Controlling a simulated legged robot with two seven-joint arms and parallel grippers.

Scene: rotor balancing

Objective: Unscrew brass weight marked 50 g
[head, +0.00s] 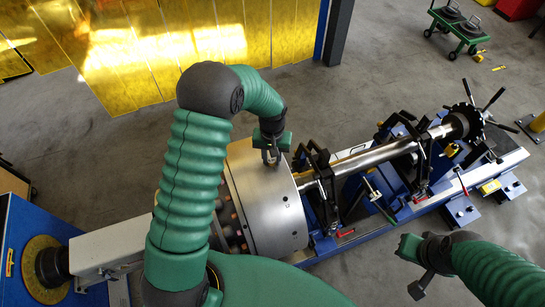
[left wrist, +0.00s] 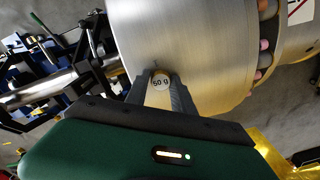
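In the head view my left gripper (head: 270,156) points down at the top of the drum (head: 262,200), and the weight is hidden there. My right gripper (head: 412,250) is at the lower right, away from the drum; its fingers cannot be made out.
A steel shaft (head: 375,156) runs from the drum to the upper right over blue stands with black clamps (head: 318,165). A grey drive housing (head: 110,245) is at lower left. A green cart (head: 458,27) stands far right. The floor between is mostly clear.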

